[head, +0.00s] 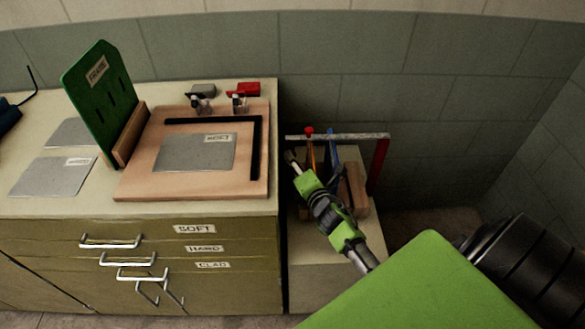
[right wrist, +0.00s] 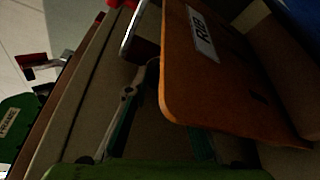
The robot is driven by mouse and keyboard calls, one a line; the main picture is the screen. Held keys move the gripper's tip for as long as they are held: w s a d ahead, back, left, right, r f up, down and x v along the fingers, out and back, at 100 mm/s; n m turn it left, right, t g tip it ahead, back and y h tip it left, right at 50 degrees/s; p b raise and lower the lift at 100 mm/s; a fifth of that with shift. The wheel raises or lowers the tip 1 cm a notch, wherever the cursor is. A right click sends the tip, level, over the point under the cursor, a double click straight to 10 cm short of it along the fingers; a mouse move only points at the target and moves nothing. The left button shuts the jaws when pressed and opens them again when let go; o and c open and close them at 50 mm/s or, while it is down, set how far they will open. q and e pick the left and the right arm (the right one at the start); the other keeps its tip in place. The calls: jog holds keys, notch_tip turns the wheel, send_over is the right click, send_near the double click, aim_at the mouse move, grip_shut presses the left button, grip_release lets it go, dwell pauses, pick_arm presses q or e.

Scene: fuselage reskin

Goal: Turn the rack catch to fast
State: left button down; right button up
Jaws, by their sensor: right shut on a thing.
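The tool rack, with a grey top bar (head: 350,137) and a red post (head: 378,165), stands right of the bench. My right gripper (head: 291,158) reaches its left side, below the bar's left end. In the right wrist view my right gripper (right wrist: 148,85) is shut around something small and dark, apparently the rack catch. An orange board marked RIB hides one finger and much of the held part, so the catch's position cannot be read. My left gripper is not in view.
The orange RIB board (right wrist: 185,85) is close beside my right fingers. Several tools, including a blue one (head: 334,160), stand in the rack. The bench (head: 180,207) carries a green upright frame (head: 95,105) and a wooden board (head: 135,187). Walls stand behind and right.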

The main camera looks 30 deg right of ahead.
jog(key=shift+f+m+t+b, duration=0.15)
jog(key=shift+m+t+b, duration=0.3)
jog(key=shift+m+b, duration=0.7)
jog(key=shift+f+m+t+b, duration=0.15)
jog(key=shift+m+t+b, duration=0.3)
jog(key=shift+m+b, duration=0.7)
jog(key=o, duration=0.8)
jog(key=shift+o, duration=0.2)
jog(key=shift+s, duration=0.15)
jog(key=s+a, duration=0.1)
jog(key=s, duration=1)
jog(key=shift+s+a, duration=0.35)
